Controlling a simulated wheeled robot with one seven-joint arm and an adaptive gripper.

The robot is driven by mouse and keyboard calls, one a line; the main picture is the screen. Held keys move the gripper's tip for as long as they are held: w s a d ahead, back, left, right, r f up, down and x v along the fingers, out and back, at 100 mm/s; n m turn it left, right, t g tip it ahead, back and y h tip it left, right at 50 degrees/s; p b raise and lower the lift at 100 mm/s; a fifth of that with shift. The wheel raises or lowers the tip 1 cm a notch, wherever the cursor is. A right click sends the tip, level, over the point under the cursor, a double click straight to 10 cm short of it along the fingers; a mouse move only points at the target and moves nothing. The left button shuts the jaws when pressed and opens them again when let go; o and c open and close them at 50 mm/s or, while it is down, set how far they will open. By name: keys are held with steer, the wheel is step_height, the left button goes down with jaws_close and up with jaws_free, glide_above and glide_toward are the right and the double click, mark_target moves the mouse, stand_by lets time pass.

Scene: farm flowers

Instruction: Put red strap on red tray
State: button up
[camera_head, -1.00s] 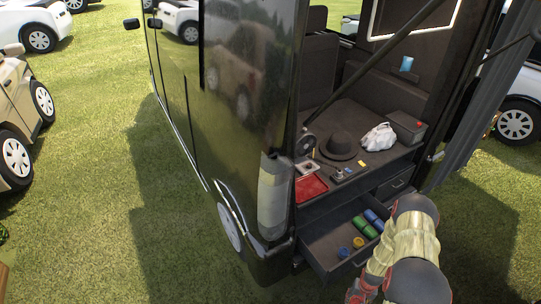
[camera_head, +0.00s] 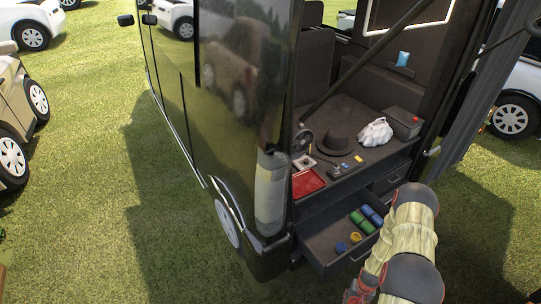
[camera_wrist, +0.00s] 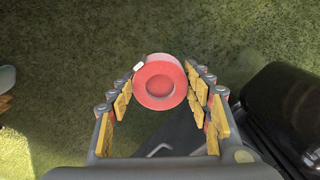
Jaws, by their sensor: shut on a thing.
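The red strap (camera_wrist: 160,84) is a rolled red coil with a small white tab. In the wrist view it sits between the yellow-padded fingers of my gripper (camera_wrist: 160,98), which is shut on it, with grass below. The red tray (camera_head: 307,183) lies at the left front edge of the van's dark cargo deck in the head view. My arm is at the lower right of the head view, to the right of the open drawer; the gripper's fingers and the strap are not visible there.
An open drawer (camera_head: 325,250) below the deck holds blue, green and yellow rolls. A black hat (camera_head: 335,140), a white bag (camera_head: 376,132) and a dark box (camera_head: 403,123) stand on the deck. The van's open door (camera_head: 470,100) is at the right.

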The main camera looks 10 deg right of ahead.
steer(key=w+a+r+n+b, duration=0.2)
steer(key=w+a+r+b, duration=0.5)
steer(key=a+r, duration=0.5)
steer(key=w+a+r+n+b, duration=0.3)
steer(key=w+a+r+b, duration=0.4)
steer(key=a+r, duration=0.5)
steer(key=shift+w+a+r+n, duration=0.3)
steer(key=shift+w+a+r, duration=0.1)
steer(key=shift+w, duration=0.3)
